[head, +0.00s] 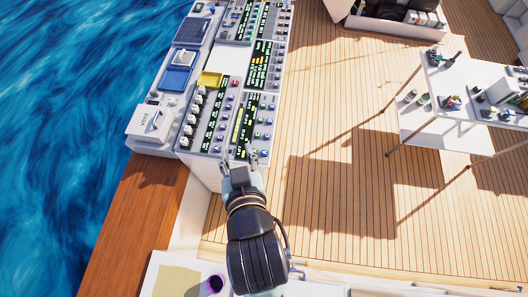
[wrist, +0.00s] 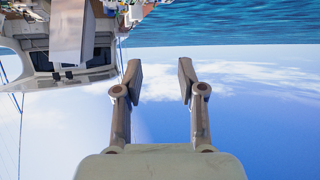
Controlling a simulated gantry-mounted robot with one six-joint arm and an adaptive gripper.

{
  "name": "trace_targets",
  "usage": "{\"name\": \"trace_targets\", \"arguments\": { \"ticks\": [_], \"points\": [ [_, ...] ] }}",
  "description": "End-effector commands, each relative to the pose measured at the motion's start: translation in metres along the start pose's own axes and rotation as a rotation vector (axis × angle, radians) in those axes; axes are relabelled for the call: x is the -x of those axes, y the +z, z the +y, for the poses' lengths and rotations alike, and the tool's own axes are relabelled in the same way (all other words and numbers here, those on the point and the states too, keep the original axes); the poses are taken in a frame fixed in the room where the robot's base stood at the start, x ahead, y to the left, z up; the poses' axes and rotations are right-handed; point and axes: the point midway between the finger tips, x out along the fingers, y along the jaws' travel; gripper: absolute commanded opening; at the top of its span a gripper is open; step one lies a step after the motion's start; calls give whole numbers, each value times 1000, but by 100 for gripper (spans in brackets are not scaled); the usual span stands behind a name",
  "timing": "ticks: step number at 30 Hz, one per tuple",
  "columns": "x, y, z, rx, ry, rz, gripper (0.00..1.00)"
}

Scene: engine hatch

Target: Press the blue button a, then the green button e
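My gripper (head: 238,160) is at the near end of the long control console (head: 222,62) in the head view, close to its right panel. In the wrist view my gripper (wrist: 160,82) is open, with nothing between its two fingers. The panel near it carries small blue and purple buttons (head: 247,135) and some green ones, beside dark displays with green and yellow marks. The button letters are too small to read, so I cannot tell which is a or e. Whether a fingertip touches the panel is not clear.
A white box (head: 148,122) and a yellow tray (head: 209,79) sit on the console. A white table (head: 448,130) with small items stands at right. A white surface with a purple cup (head: 214,284) is at the front. The wooden deck (head: 330,100) between is clear.

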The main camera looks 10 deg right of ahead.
Motion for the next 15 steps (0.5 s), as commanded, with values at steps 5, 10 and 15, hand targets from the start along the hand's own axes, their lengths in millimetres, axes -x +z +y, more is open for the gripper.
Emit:
{"name": "trace_targets", "arguments": {
  "ticks": [5,10,15],
  "points": [
    [0,0,0,0,0,0,8],
    [0,0,0,0,0,0,0],
    [0,0,0,0,0,0,0]
  ]
}}
